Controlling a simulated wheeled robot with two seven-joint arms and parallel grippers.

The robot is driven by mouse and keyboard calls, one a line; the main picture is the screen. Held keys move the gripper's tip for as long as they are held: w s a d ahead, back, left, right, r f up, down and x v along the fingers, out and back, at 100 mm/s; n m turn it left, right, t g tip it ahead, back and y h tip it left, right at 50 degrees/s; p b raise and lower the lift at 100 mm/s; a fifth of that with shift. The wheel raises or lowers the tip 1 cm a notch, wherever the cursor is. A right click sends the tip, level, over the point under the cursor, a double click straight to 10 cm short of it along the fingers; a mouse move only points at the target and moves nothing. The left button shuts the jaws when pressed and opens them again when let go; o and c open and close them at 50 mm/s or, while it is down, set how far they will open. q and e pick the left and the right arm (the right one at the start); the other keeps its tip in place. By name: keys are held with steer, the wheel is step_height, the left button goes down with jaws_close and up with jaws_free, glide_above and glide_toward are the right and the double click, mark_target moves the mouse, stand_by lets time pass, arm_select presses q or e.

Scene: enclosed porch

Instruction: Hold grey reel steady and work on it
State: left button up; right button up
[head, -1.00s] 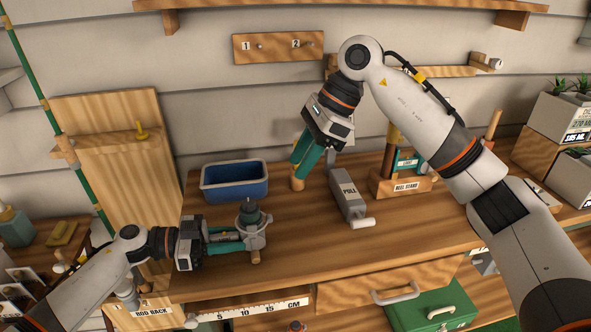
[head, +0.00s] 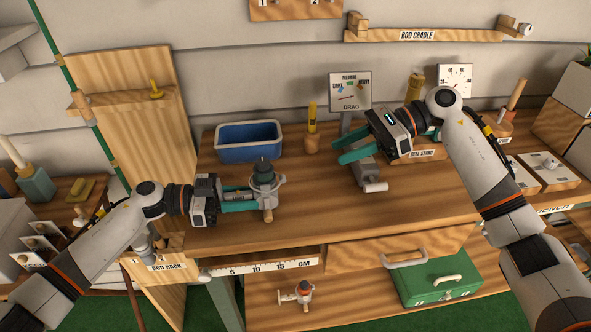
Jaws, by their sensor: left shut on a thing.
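The grey reel (head: 264,178) with a dark knob on top stands above the workbench top, left of its middle. My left gripper (head: 252,199) is shut on the reel from the left, its teal fingers against the reel's side. A wooden handle knob (head: 268,215) hangs at the reel's front. My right gripper (head: 340,150) is open, its teal fingers apart and pointing left. It is over the back end of the grey pull box (head: 365,171); I cannot tell whether it touches the box. Nothing shows between its fingers.
A blue bin (head: 249,152) sits behind the reel. The reel stand (head: 425,155) is to the right. The bench front between reel and pull box is clear.

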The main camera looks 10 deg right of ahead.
mark_target(284, 177)
steer(key=x, duration=1.1)
steer(key=shift+a+f, duration=0.15)
steer(key=shift+a, duration=0.25)
